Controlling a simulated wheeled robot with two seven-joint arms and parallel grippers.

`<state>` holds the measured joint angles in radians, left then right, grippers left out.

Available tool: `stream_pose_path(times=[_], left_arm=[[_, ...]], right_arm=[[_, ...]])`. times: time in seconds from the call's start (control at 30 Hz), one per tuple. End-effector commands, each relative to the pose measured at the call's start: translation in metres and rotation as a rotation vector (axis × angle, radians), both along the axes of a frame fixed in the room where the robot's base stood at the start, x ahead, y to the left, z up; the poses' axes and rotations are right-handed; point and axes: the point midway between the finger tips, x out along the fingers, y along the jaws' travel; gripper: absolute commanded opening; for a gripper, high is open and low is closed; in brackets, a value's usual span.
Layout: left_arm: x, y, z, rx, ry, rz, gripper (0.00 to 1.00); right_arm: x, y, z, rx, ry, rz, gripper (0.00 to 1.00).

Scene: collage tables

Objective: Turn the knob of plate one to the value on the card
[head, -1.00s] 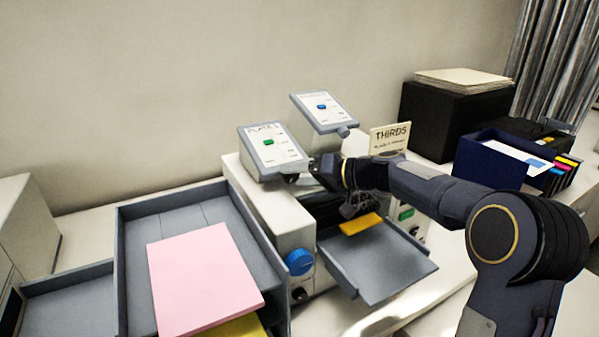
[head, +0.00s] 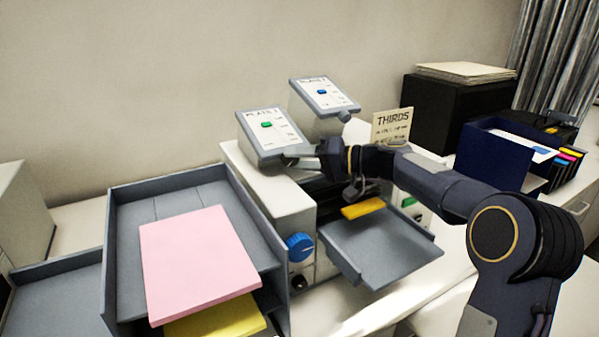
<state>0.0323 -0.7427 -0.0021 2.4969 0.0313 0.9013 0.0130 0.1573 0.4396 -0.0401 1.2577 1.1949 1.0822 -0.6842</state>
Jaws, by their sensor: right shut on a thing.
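The grey panel labelled as a plate (head: 262,148), its number hard to read, has a white face with a green button and stands tilted on the white machine. A second panel (head: 318,106) with a blue button stands behind it. My right gripper (head: 297,157) reaches in from the right and is shut at the near panel's lower right corner, on what seems to be that panel's knob, mostly hidden by the fingers. My left gripper is not in view.
A blue dial (head: 299,246) sits on the machine's front. A grey tray (head: 385,250) juts out below my right forearm, with a yellow piece (head: 363,208) at its back. A pink sheet (head: 195,262) lies in the left tray. A dark blue box (head: 497,160) stands at right.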

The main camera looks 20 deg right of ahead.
Motion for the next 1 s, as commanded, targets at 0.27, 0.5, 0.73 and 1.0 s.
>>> stream_pose_path(times=[0.27,0.5,0.73,1.0], left_arm=[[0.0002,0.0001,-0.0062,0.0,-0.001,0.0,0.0],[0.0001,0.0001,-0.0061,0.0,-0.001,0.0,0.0],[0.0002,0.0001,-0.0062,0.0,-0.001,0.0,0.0],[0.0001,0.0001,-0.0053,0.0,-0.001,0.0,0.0]], right_arm=[[0.0,-0.0008,-0.0003,0.034,0.009,0.012,0.13],[0.0,-0.0008,-0.0006,0.032,0.009,0.012,0.5],[0.0,-0.0009,-0.001,0.031,0.009,0.011,0.58],[0.0001,-0.0007,-0.001,0.029,0.009,0.011,0.58]])
